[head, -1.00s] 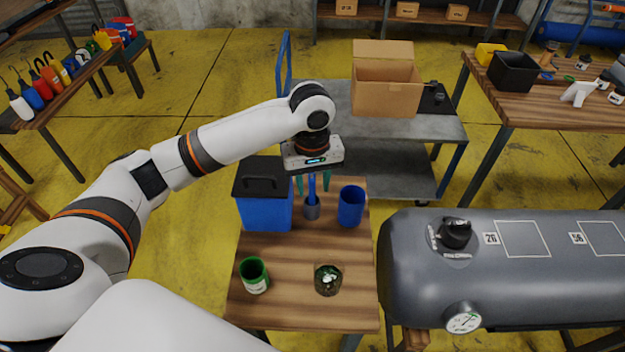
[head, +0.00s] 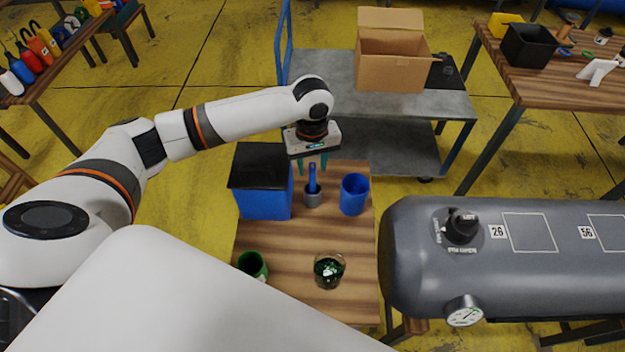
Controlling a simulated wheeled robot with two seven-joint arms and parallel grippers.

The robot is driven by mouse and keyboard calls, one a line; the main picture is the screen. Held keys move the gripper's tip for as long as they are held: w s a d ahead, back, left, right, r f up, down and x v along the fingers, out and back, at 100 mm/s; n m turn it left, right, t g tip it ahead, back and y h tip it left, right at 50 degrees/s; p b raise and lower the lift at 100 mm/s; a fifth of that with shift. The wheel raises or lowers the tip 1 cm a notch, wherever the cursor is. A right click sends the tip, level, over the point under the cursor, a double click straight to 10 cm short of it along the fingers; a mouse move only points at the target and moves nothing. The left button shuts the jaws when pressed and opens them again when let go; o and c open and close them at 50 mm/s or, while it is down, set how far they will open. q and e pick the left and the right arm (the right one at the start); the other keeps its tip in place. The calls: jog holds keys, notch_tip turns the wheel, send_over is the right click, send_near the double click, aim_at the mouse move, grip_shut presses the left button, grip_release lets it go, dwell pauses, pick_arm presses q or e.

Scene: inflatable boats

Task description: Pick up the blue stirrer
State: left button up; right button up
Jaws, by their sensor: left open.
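The blue stirrer (head: 312,177) stands upright in a small grey holder (head: 313,197) on the narrow wooden table (head: 290,264). My left gripper (head: 312,168) points down over the stirrer, with its green fingers apart on either side of the stirrer's upper part. It is open, and I cannot tell whether a finger touches the stirrer. The stirrer's lower end is hidden in the holder. My right gripper is not in view.
A blue box with a black lid (head: 262,183) stands left of the holder, and a blue cup (head: 354,194) stands right of it. Nearer are a green can (head: 252,265) and a glass jar (head: 328,271). A grey tank (head: 520,270) borders the right side.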

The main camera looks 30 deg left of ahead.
aim_at(312, 175)
pick_arm(q)
jog(key=shift+f+p, duration=0.55)
jog(key=shift+f, duration=1.8)
grip_shut()
